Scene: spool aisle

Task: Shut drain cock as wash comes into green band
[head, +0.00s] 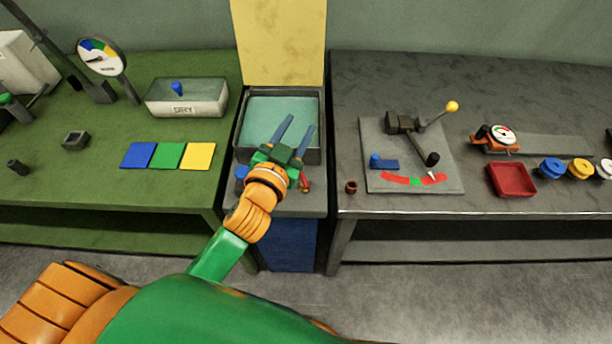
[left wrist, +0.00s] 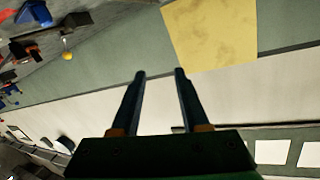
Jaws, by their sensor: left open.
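A grey basin (head: 321,146) with pale teal liquid (head: 262,118) stands between the two benches. A small red and brass fitting (head: 304,184) at its front right, beside my gripper, may be the drain cock; my gripper partly blocks that area. A small blue part (head: 242,172) is at its front left. A round dial (head: 101,56) on the green bench has blue, green and yellow sectors; its needle reading is too small to tell. My left gripper (head: 299,122) is over the basin, fingers apart and empty, as the left wrist view (left wrist: 160,72) also shows. My right gripper is not in view.
Blue, green (head: 168,156) and yellow cards lie on the green bench by a pale box (head: 187,97). A lever plate (head: 440,160), red tray (head: 512,179) and several spools are on the grey bench. A yellow panel (head: 279,40) rises behind the basin.

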